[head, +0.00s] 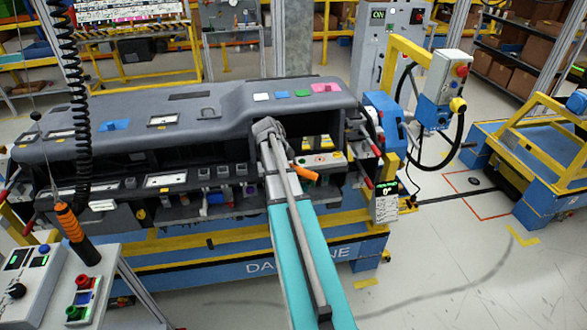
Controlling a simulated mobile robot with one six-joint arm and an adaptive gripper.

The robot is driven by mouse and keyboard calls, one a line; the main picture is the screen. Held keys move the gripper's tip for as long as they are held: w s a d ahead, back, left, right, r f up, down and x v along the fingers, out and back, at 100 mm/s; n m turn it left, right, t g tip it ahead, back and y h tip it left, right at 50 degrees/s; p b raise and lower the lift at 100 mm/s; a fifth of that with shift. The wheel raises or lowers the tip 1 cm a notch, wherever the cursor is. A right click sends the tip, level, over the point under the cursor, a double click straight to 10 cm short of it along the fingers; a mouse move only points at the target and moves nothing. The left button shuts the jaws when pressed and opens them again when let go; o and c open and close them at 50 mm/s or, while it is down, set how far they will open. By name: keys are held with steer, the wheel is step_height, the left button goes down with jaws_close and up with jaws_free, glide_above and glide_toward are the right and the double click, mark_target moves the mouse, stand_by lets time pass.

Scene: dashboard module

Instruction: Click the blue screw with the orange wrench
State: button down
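My arm reaches up from the bottom over the front of the grey dashboard module (215,118), and its far end bends down at the module's front edge. My gripper's fingers are hidden behind the arm. An orange handle-like piece (303,173) sticks out to the right beside the arm's far end; I cannot tell whether it is the wrench or is held. An orange and black tool (74,228) hangs upright at the left below a coiled black cable. A small blue piece (213,197) shows under the dashboard, too small to identify as the blue screw.
A blue and yellow carriage (255,270) bears the module. A control box with buttons (60,285) stands at the lower left. A blue and yellow machine (435,95) with a hose stands right of the module. Floor at the lower right is clear.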

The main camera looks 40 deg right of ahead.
steer(key=shift+s+a+m+g+y, duration=0.15)
steer(key=shift+a+m+g+y, duration=0.1)
steer(key=shift+a+m, duration=0.4)
steer(key=shift+s+a+m+g+y, duration=0.15)
steer(key=shift+a+m+g, duration=0.1)
steer(key=shift+a+m, duration=0.35)
stand_by(4.5)
steer(key=shift+w+d+n, duration=0.1)
steer(key=shift+d+n, duration=0.3)
steer(key=shift+n, duration=0.05)
stand_by(0.6)
